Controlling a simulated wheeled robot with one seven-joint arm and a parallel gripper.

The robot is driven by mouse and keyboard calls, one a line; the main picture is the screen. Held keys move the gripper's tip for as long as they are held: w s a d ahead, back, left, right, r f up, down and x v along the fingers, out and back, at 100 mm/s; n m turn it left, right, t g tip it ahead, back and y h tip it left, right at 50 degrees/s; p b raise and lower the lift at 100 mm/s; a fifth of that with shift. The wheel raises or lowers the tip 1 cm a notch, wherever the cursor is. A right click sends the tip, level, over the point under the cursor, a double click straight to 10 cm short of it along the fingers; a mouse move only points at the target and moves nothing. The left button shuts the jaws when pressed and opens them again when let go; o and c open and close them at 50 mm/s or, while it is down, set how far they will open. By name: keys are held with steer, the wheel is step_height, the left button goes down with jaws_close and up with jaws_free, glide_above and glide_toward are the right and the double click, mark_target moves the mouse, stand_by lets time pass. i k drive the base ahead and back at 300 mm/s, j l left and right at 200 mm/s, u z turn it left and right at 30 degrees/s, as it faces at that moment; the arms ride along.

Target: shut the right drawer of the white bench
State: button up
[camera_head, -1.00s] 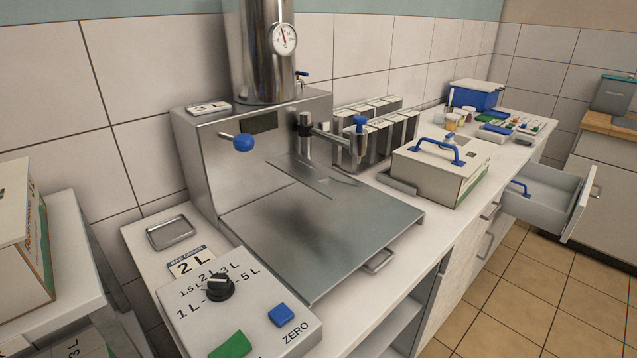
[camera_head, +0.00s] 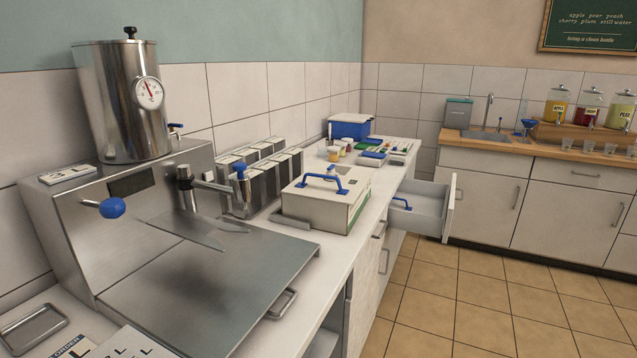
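The white bench (camera_head: 345,246) runs away from me along the left wall. Its right drawer (camera_head: 452,208) is near the far end and is pulled well out over the floor. The drawer's outer pull is not visible from here. My gripper is not in view.
A steel filling machine (camera_head: 150,215) with a metal platform stands on the near bench. A white box with blue handle (camera_head: 318,206) and a blue bin (camera_head: 349,127) stand farther along. Tiled floor (camera_head: 470,310) is clear right of the bench. A wood-topped counter (camera_head: 500,152) stands behind.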

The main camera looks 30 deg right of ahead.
mark_target(429, 200)
steer(key=l+z, duration=0.2)
steer(key=l, duration=0.25)
steer(key=i+l+z, duration=0.15)
steer(key=l, duration=0.25)
steer(key=i+l+z, duration=0.2)
steer(key=l, duration=0.2)
steer(key=l+z, duration=0.15)
steer(key=l, duration=0.3)
steer(key=i+l+z, duration=0.2)
steer(key=i+l+u, duration=0.1)
steer(key=i+l, duration=0.3)
steer(key=i, duration=0.15)
steer(key=i+l+u, duration=0.1)
steer(key=i+l, duration=0.3)
steer(key=i, duration=0.15)
